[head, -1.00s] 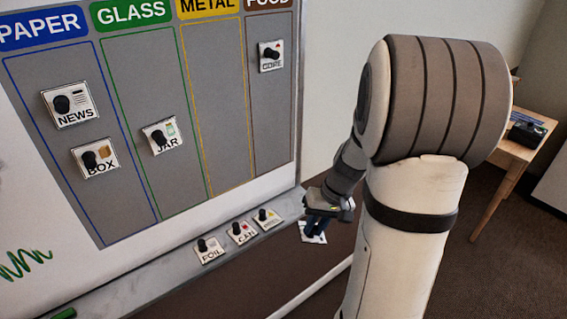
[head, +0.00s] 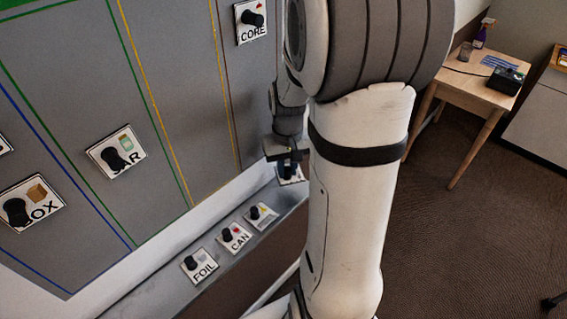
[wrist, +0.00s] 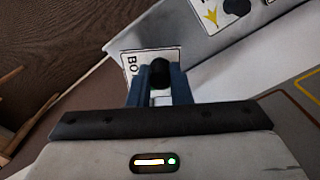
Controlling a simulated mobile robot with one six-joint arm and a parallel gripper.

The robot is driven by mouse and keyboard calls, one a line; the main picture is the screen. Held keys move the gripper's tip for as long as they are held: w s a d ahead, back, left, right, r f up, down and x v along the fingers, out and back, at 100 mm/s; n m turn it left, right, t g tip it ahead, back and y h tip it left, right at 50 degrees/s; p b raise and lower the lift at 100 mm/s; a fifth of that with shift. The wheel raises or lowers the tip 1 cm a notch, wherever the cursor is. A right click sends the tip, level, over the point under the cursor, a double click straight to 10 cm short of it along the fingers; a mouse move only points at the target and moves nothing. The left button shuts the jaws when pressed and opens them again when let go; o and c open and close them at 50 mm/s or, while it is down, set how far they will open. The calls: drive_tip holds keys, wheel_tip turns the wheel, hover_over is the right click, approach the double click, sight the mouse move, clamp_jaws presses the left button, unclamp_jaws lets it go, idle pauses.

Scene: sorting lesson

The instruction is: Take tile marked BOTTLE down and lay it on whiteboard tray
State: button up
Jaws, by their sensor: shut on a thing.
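The tile marked BO…, its other letters hidden, shows in the wrist view (wrist: 133,66). It is white with a black knob (wrist: 160,73). My gripper (wrist: 160,85) is shut on that knob. In the head view my gripper (head: 287,160) points down at the right end of the whiteboard tray (head: 165,297), with the tile (head: 291,175) just under it. I cannot tell whether the tile touches the tray or hangs slightly above it.
Tiles FOIL (head: 200,266), CAN (head: 234,238) and one with a yellow mark (head: 262,216) lie on the tray, left of my gripper. JAR (head: 117,152), BOX (head: 33,203) and CORE (head: 250,20) are on the board. A wooden table (head: 455,85) stands at right.

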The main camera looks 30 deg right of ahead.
sight(286, 178)
drive_tip(key=shift+a+f+b, duration=0.15)
drive_tip(key=shift+f+b, duration=0.85)
drive_tip(key=shift+f, duration=0.45)
drive_tip(key=shift+a+f+b, duration=0.1)
drive_tip(key=shift+f+b, duration=0.9)
drive_tip(key=shift+f, duration=0.4)
drive_tip(key=shift+s, duration=0.15)
drive_tip(key=shift+f, duration=0.15)
drive_tip(key=o, duration=0.9)
drive_tip(key=shift+o, duration=0.6)
drive_tip(key=o, duration=0.3)
